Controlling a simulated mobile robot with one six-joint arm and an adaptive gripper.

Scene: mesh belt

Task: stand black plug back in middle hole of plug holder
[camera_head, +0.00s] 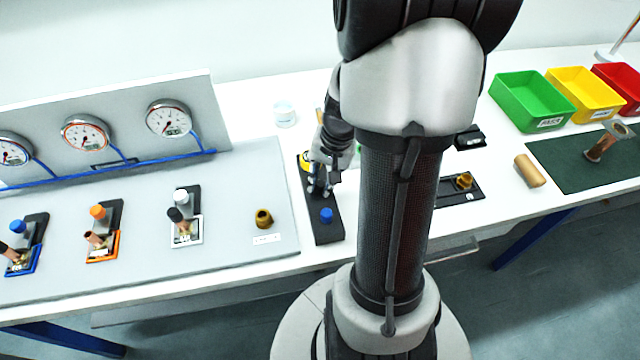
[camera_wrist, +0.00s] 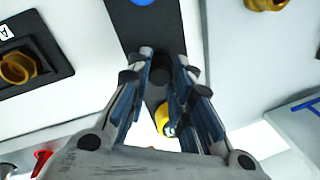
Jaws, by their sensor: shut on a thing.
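The plug holder (camera_head: 327,235) is a dark bar lying on the white table, and it also fills the top middle of the wrist view (camera_wrist: 152,30). A blue plug (camera_head: 326,215) stands at its near end and a yellow plug (camera_head: 305,164) at its far end. My gripper (camera_head: 319,191) is over the middle of the holder, between these two plugs. In the wrist view its fingers are closed around the black plug (camera_wrist: 160,74), whose dark round top shows between them. The fingers and the dark holder hide the plug's lower end and the middle hole, so I cannot tell whether it is inside.
A grey panel with gauges (camera_head: 85,133) and valve fittings stands left of the holder. A brass fitting (camera_head: 263,218) is close by on the left. A dark plate with a brass fitting (camera_head: 464,181) lies right of my arm. Green, yellow and red bins (camera_head: 522,112) stand at the back right.

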